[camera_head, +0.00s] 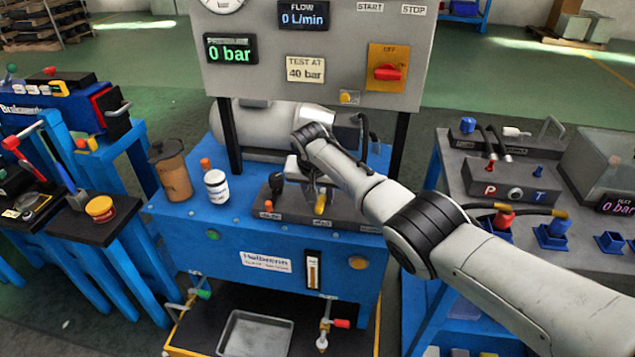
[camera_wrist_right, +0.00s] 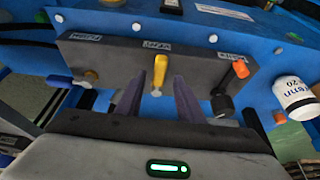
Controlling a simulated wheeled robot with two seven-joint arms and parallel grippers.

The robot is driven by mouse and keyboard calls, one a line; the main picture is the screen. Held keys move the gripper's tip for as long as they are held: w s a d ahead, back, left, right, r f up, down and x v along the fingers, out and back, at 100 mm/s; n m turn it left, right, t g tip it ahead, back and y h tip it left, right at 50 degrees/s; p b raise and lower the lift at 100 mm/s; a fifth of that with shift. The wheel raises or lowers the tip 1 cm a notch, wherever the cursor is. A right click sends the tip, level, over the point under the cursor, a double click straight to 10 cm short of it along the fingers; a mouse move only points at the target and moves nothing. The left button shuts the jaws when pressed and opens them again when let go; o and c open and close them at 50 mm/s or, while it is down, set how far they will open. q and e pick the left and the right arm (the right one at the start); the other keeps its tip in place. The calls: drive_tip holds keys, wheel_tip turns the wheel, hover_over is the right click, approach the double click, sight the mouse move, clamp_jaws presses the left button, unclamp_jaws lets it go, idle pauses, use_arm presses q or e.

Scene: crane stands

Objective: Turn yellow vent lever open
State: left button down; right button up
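The yellow vent lever (camera_head: 320,204) is on the dark valve block (camera_head: 345,217) on the blue bench. In the right wrist view the lever (camera_wrist_right: 160,71) stands out from the block (camera_wrist_right: 110,58), below a small label. My right gripper (camera_head: 309,178) is over the block in the head view, with its fingers partly hidden. In the right wrist view its two dark fingers (camera_wrist_right: 162,84) are apart, one on each side of the lever. Gaps show between lever and fingers; I cannot tell whether either touches. My left gripper is not in view.
A white bottle (camera_head: 217,186) and brown canister (camera_head: 171,169) stand left on the bench. The gauge panel (camera_head: 312,75) rises behind on black posts.

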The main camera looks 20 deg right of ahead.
drive_tip(key=p+v, duration=0.2)
drive_tip(key=v, duration=0.7)
drive_tip(key=shift+p, duration=0.4)
drive_tip(key=shift+r, duration=0.1)
